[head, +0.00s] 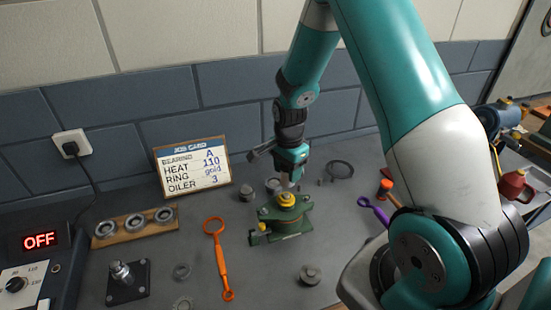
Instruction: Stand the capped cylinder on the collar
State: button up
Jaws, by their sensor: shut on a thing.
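My gripper (289,176) points down over the green casing (285,219) in the middle of the bench. It is shut on a small pale piece, which I take to be the capped cylinder (287,184); the jaws hide most of it. A yellow, brass-like collar (287,199) sits on top of the casing, directly below the held piece. I cannot tell whether the held piece touches the collar or is just above it.
Small grey parts (246,192) stand left of the casing, and another grey part (310,275) lies in front. An orange wrench (219,262), a wooden rack with rings (134,227) and a job card (192,165) are to the left. A purple tool (373,210) lies right.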

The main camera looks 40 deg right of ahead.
jog(key=shift+w+a+f, duration=0.1)
jog(key=shift+w+f, duration=0.1)
jog(key=shift+f+b, duration=1.35)
jog(key=shift+f, duration=0.2)
jog(key=shift+s+f, duration=0.1)
jog(key=shift+f+b, duration=0.6)
jog(key=shift+f, duration=0.2)
jog(key=shift+f, duration=0.15)
dwell(0.7)
jog(key=o, duration=1.1)
notch_tip(320, 180, up, 5)
jog(key=p, duration=0.3)
jog(key=shift+p, duration=0.35)
